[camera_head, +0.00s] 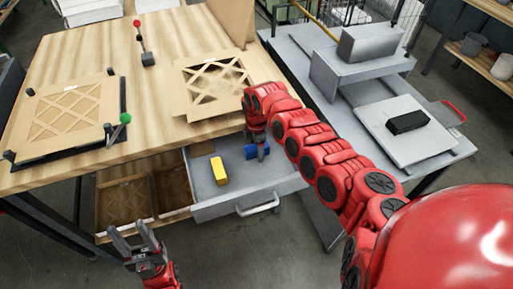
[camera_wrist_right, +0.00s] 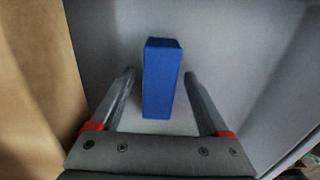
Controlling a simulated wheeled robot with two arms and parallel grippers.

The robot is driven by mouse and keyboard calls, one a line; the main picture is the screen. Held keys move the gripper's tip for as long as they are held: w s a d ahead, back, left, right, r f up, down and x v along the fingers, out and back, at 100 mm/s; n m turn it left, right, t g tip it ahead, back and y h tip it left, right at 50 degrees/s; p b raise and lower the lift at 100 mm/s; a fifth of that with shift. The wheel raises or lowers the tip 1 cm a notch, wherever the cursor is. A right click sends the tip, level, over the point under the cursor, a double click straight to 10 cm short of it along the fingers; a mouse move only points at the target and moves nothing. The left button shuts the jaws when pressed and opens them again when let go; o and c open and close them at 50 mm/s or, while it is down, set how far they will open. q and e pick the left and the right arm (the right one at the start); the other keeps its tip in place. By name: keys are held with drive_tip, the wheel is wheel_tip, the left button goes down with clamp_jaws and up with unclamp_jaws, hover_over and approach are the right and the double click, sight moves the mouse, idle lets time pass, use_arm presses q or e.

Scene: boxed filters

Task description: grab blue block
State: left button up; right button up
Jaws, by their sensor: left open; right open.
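The blue block (camera_head: 251,152) lies in the open grey drawer (camera_head: 234,210), partly hidden by my right gripper in the head view. In the right wrist view the blue block (camera_wrist_right: 161,80) is between the two fingers, with a gap on each side. My right gripper (camera_wrist_right: 160,95) is open over it; in the head view the right gripper (camera_head: 258,150) is down in the drawer. My left gripper (camera_head: 137,240) is open and empty in front of the table, to the left of the drawer.
A yellow block (camera_head: 218,170) is in the drawer, left of the blue one. A wooden compartment (camera_head: 124,203) is left of the drawer. Cardboard lattice filters (camera_head: 66,112) lie on the wooden table (camera_head: 170,75). A grey cart (camera_head: 335,98) with a black object (camera_head: 407,122) stands right.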

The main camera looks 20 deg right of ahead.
drive_tip(key=shift+f, duration=0.1)
clamp_jaws()
idle(0.3)
